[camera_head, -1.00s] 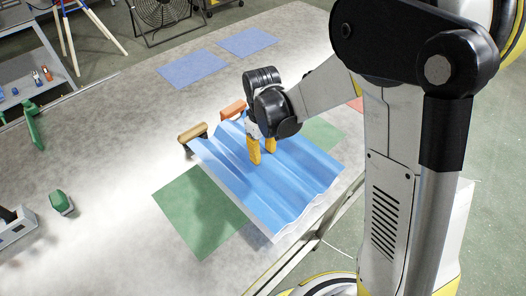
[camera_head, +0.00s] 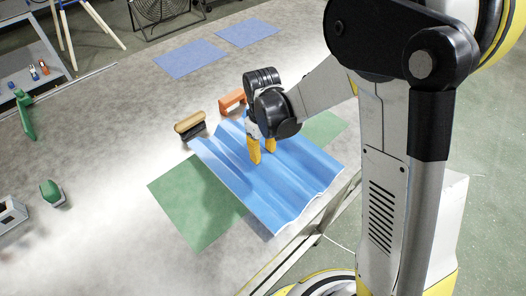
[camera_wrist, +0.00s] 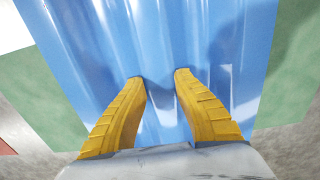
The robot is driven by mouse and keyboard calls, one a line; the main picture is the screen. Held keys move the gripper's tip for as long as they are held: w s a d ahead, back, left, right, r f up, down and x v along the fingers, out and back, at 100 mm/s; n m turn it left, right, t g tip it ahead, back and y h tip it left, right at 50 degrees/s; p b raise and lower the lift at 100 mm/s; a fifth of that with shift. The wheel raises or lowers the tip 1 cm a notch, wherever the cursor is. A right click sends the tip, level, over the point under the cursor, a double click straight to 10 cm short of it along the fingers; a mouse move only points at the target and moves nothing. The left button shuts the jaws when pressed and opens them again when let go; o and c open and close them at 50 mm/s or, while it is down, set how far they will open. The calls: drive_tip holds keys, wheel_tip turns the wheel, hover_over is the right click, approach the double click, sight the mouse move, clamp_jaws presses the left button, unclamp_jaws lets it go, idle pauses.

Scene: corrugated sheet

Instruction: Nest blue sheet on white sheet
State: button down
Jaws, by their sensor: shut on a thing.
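The blue corrugated sheet (camera_head: 290,180) lies tilted across the table in the head view, and fills most of the wrist view (camera_wrist: 85,50). A pale white edge, apparently the white sheet (camera_head: 316,208), shows along the blue sheet's front right side; the rest is hidden beneath. I cannot tell whether the ridges are fully seated. My gripper (camera_head: 262,152) points down at the middle of the blue sheet. Its yellow fingers are shut on a ridge of the blue sheet, one on each side, as the wrist view shows (camera_wrist: 160,78).
A green mat (camera_head: 190,215) extends past the sheets on both sides. A wooden-handled brush (camera_head: 190,124) and an orange-handled tool (camera_head: 231,101) stand close behind the sheet. Two blue mats (camera_head: 190,59) lie farther back.

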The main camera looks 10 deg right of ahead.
drive_tip(key=c, duration=1)
unclamp_jaws()
drive_tip(key=shift+r, duration=0.1)
wheel_tip(320, 180, up, 12)
drive_tip(key=shift+a+f, duration=0.1)
drive_tip(key=s+d+r+m+t, duration=0.2)
drive_tip(key=s+d, duration=0.1)
drive_tip(key=s, duration=0.2)
drive_tip(key=s+d+r+m+t, duration=0.2)
drive_tip(key=s+d, duration=0.2)
drive_tip(key=s, duration=0.1)
drive_tip(key=s+d+r+m+t, duration=0.2)
drive_tip(key=s+d+t, duration=0.1)
drive_tip(key=s, duration=0.1)
drive_tip(key=shift+s+d+r+m, duration=0.25)
drive_tip(key=shift+s+m, duration=0.15)
